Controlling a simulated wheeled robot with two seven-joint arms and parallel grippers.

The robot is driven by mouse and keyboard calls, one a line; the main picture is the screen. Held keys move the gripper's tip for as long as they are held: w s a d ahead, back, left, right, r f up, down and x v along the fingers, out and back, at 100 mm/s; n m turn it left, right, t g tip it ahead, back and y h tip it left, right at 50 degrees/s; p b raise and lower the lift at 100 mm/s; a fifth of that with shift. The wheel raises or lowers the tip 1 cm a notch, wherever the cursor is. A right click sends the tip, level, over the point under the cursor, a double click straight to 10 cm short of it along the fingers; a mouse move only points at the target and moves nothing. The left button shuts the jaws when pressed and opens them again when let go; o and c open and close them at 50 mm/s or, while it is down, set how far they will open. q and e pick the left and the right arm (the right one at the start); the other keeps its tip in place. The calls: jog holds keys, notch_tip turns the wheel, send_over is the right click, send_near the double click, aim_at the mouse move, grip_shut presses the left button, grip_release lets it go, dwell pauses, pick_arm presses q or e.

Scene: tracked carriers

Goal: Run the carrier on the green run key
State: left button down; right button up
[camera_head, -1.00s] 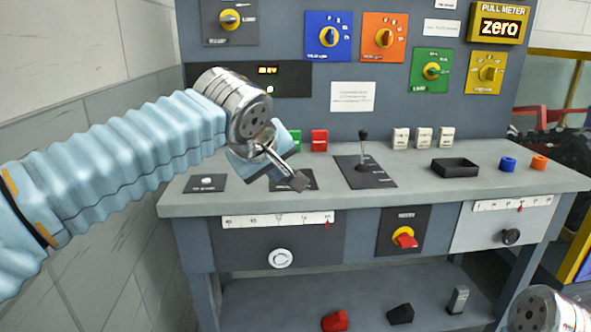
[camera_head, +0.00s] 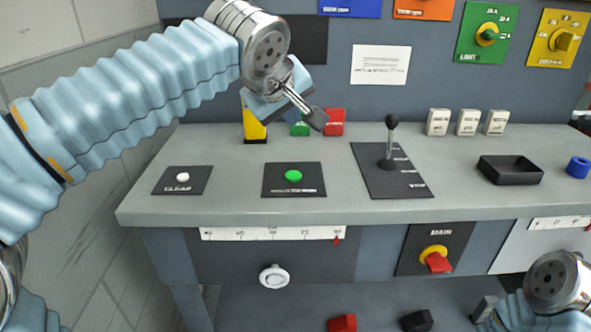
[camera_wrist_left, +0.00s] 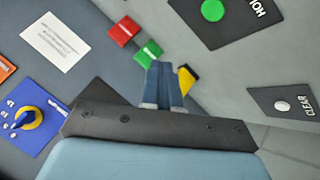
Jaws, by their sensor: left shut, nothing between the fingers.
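A round green button (camera_head: 293,176) sits on a black plate on the bench top; it also shows at the top of the left wrist view (camera_wrist_left: 213,10), its label cut off after "HO". A small green block (camera_head: 300,128) stands at the back of the bench, partly behind my left gripper, beside a red block (camera_head: 334,121). Both blocks show in the left wrist view. My left gripper (camera_head: 318,119) is shut and empty, above the bench and apart from the green button. My right wrist shows at the lower right, its fingers out of sight.
A white CLEAR button (camera_head: 182,176) is left of the green button. A black lever (camera_head: 390,140) stands to its right, with a black tray (camera_head: 510,170) beyond. A yellow-and-black block (camera_head: 254,125) stands near the green block. The bench front carries a red-and-yellow main switch (camera_head: 436,259).

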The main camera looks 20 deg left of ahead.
pick_arm(q)
jog(key=b, duration=0.6)
send_over(291, 177)
notch_tip(291, 177, down, 8)
jog(key=shift+s+r, duration=0.1)
jog(key=shift+f+b, duration=0.55)
dwell(1.4)
jog(key=shift+f+b, duration=0.4)
jog(key=shift+b, duration=0.2)
jog(key=shift+f+b, duration=0.5)
dwell(3.8)
